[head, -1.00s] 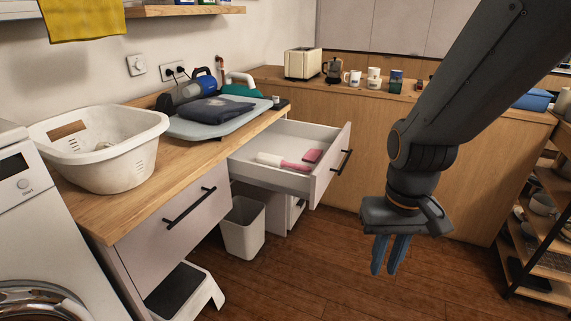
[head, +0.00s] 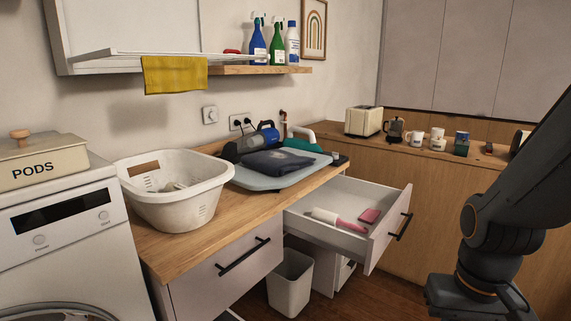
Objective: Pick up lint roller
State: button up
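The lint roller (head: 336,219) lies in the open drawer (head: 388,234) under the wooden counter. It has a white roll at the left and a pink handle pointing right. A small dark pink item (head: 369,215) lies just right of it in the drawer. My arm comes in at the right edge of the head view, to the right of the drawer and apart from it. My gripper's fingers are below the bottom edge of the picture, so I cannot see them.
A white laundry basket (head: 171,210) and an ironing board (head: 279,177) with folded dark cloth (head: 277,162) occupy the counter. A white bin (head: 289,284) stands below the drawer. A washing machine (head: 60,235) is at left. A wooden cabinet (head: 433,205) stands behind the drawer.

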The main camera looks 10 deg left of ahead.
aim_at(332, 219)
jog(key=u, duration=0.5)
jog(key=i, duration=0.95)
